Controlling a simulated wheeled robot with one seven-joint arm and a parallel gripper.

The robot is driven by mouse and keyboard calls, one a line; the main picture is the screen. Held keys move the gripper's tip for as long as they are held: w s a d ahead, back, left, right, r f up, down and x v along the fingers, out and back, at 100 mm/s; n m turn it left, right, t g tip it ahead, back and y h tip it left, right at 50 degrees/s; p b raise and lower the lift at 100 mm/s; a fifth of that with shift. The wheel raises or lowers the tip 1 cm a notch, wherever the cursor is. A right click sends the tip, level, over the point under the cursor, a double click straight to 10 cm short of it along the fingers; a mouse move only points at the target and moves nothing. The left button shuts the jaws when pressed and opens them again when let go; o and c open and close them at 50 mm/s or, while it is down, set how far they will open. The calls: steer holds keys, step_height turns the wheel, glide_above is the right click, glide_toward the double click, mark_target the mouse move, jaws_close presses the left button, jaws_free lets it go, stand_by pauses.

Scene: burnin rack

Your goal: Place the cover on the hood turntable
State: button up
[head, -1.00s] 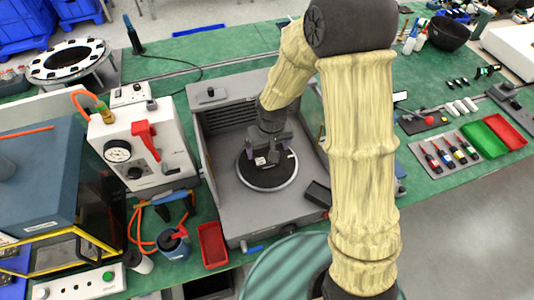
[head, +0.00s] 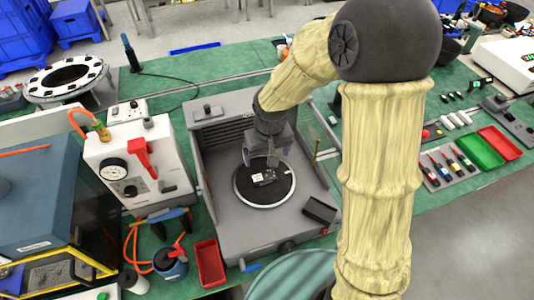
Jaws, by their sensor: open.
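The hood turntable (head: 247,194) is a black disc with a pale rim on the floor of the grey open-fronted hood (head: 225,222). A small dark piece with a white label, apparently the cover (head: 264,178), lies on the disc near its middle. My gripper (head: 262,160) is open just above and behind this piece, with its fingers apart and nothing visible between them. It looks clear of the piece, but the exact gap is hard to tell. My arm comes in from the right over the hood.
A small black open box (head: 320,209) sits at the hood's front right. A white instrument with a gauge and red lever (head: 138,170) stands left of the hood. A red bin (head: 209,264) and blue cup (head: 170,264) stand at front left. Red and green trays (head: 480,150) lie at right.

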steer(key=s+d+r+m, duration=0.3)
steer(key=s+d+r, duration=0.1)
steer(key=s+d, duration=0.6)
steer(key=d, duration=0.2)
steer(key=shift+s+d+t, duration=0.2)
steer(key=shift+d+t, duration=0.1)
steer(key=shift+t, duration=0.1)
